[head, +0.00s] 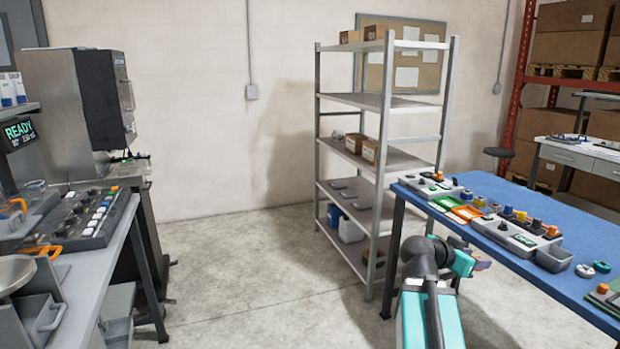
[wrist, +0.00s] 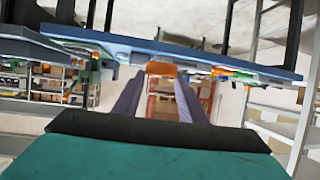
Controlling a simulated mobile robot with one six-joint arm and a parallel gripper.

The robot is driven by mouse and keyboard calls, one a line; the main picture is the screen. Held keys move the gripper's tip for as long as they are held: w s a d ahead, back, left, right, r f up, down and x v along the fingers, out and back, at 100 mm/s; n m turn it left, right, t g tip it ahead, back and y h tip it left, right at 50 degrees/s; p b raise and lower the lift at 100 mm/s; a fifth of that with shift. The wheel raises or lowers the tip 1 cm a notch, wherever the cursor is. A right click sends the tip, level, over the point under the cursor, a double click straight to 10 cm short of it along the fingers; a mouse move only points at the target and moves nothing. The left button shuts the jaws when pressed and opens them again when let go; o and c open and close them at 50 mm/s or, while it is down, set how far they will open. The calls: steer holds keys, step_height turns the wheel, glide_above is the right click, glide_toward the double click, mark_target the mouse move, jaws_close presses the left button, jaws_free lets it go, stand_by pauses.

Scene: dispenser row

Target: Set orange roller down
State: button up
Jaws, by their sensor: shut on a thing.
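My gripper (wrist: 160,78) has two purple fingers. In the wrist view they reach forward with an orange roller (wrist: 160,68) between their tips, and the gripper is shut on it. The roller shows only as a small rounded orange shape; its far side is hidden. In the head view my gripper (head: 480,265) is beside the near left edge of the blue table (head: 585,240), apparently lower than the top. The roller cannot be made out in that view.
The table holds grey trays (head: 515,235), green and orange pieces, knobs and a small grey bin (head: 554,260). A metal shelf rack (head: 385,185) stands behind it. A dark control panel (head: 85,215) is on the left bench. The floor between is clear.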

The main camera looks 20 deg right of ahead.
steer(key=w+a+f+n+t+y+p, duration=0.1)
steer(key=w+a+n+t+y, duration=0.2)
steer(key=w+a, duration=0.7)
steer(key=w+a+n+t+y, duration=0.1)
steer(key=w+a+n+t, duration=0.45)
steer(key=a, duration=0.75)
steer(key=w+a+r+n+t+y, duration=0.1)
steer(key=w+a+r+n+y, duration=0.1)
steer(key=a, duration=0.9)
steer(key=w+a+r+n+t+y, duration=0.1)
steer(key=w+a+r+n+y, duration=0.1)
steer(key=w+a+n+y, duration=0.3)
steer(key=shift+w+a+y+p, duration=0.35)
steer(key=shift+w+a+y, duration=0.75)
steer(key=shift+w+a, duration=1.55)
steer(key=shift+s+a+t, duration=0.25)
steer(key=shift+s+a, duration=0.45)
step_height(320, 180, up, 17)
steer(key=p, duration=1.7)
steer(key=shift+d, duration=0.1)
